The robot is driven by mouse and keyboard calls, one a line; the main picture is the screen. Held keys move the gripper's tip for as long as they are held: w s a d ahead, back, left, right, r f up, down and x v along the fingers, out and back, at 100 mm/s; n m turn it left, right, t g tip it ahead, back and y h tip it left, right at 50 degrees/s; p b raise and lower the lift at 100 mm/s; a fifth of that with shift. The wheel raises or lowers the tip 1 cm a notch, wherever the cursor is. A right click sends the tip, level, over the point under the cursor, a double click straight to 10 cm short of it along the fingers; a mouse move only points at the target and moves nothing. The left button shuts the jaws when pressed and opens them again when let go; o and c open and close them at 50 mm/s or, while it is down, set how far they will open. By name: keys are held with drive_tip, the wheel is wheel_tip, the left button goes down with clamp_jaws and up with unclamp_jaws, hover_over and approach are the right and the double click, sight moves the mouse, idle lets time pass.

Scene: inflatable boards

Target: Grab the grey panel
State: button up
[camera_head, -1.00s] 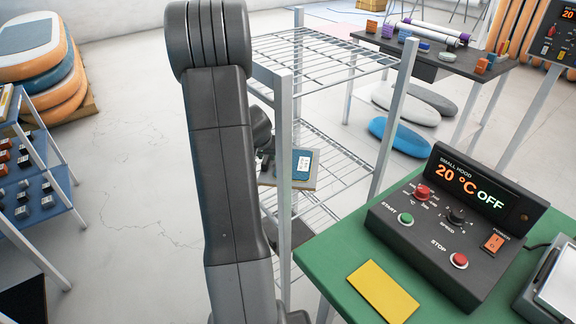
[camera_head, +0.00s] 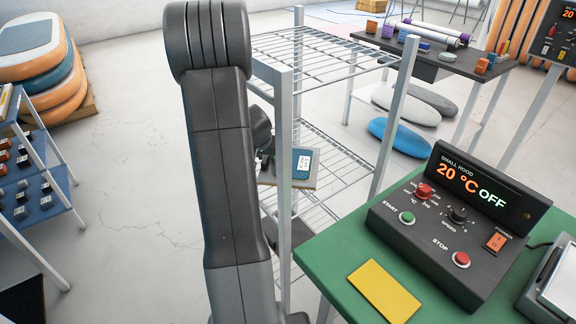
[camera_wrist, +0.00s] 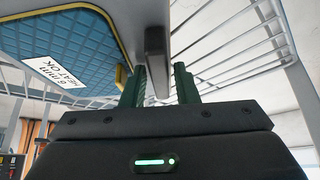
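A grey-edged panel with a blue quilted face and a white label shows in the head view (camera_head: 303,181), at the wire rack behind a rack post. I see gaps beside the bar; contact is not clear. In the head view my arm and the post hide the fingers.
The wire rack (camera_head: 320,52) has upright posts close to my arm. A green table (camera_head: 335,250) at the right carries a control box (camera_head: 450,225) and a yellow plate (camera_head: 384,291). A blue shelf unit (camera_head: 45,205) stands at the left, with open floor between.

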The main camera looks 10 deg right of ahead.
drive_tip(key=shift+c, duration=0.5)
clamp_jaws()
drive_tip(key=shift+r+p, duration=0.25)
drive_tip(key=shift+p, duration=0.1)
